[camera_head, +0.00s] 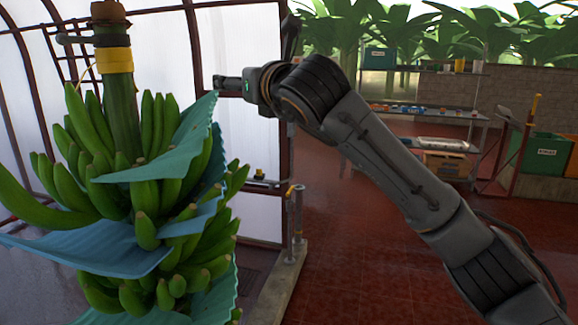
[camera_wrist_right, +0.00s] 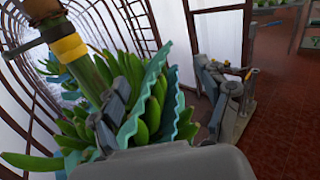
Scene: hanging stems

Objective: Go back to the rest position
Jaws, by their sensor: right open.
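A large bunch of green bananas (camera_head: 150,200) hangs at the left of the head view. Its thick green stem (camera_head: 119,110) has a yellow band (camera_head: 113,60) near the top, and blue-green sheets (camera_head: 95,248) lie between its layers of fruit. My right arm comes in from the lower right. Its gripper (camera_head: 252,56) is to the right of the bunch's upper part, with its fingers spread and nothing between them. In the right wrist view the open right gripper (camera_wrist_right: 170,84) shows with the bunch (camera_wrist_right: 150,112) behind and beside its left finger. My left gripper is not in view.
A metal-framed pale wall (camera_head: 245,140) stands behind the bunch. At the back right are a shelf table (camera_head: 440,115), a cardboard box (camera_head: 447,166) and a green bin (camera_head: 540,152). Red tiled floor (camera_head: 345,250) lies open in the middle.

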